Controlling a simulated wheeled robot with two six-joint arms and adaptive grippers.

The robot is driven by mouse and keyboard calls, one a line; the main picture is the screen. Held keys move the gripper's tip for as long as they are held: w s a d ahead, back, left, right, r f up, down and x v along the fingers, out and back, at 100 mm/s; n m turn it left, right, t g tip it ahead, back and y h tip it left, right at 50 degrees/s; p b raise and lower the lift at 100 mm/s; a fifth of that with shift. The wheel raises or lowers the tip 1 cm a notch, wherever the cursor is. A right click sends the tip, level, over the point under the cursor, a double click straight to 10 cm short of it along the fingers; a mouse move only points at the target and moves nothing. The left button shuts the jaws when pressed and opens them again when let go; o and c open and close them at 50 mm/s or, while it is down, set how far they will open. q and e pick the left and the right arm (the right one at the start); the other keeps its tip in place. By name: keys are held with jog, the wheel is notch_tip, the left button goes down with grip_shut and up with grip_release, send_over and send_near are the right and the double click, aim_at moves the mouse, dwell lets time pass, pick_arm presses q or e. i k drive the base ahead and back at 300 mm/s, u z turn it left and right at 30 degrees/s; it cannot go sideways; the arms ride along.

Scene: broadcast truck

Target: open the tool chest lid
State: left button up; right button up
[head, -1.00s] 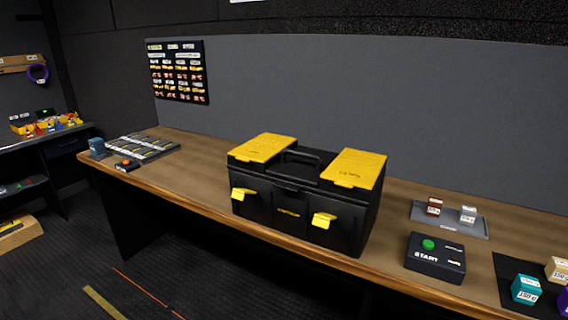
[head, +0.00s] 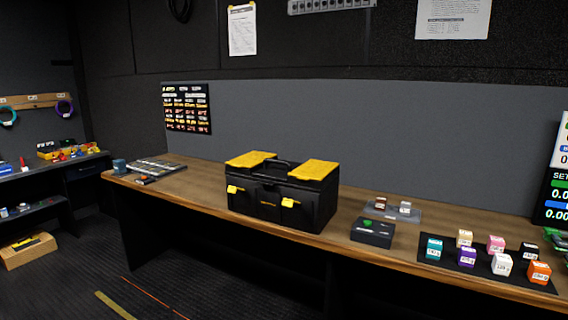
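The tool chest (head: 282,207) is a black box on the wooden bench, a little left of the middle of the head view. Its lid (head: 284,179) is closed, with two yellow panels on top and a black carry handle (head: 280,166) between them. Two yellow latches show on its front, a left latch (head: 235,189) and a right latch (head: 290,202). Neither of my grippers is in view.
The wooden bench (head: 345,235) runs along the grey wall. Right of the chest are a black start box (head: 372,232), a grey tray (head: 379,211) with small blocks, and a dark mat (head: 465,265) with several coloured cubes. A flat rack (head: 157,167) lies at the left end.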

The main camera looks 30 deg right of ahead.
aim_at(272, 172)
jog(key=z, duration=0.7)
jog(key=i, duration=0.75)
jog(key=z, duration=0.55)
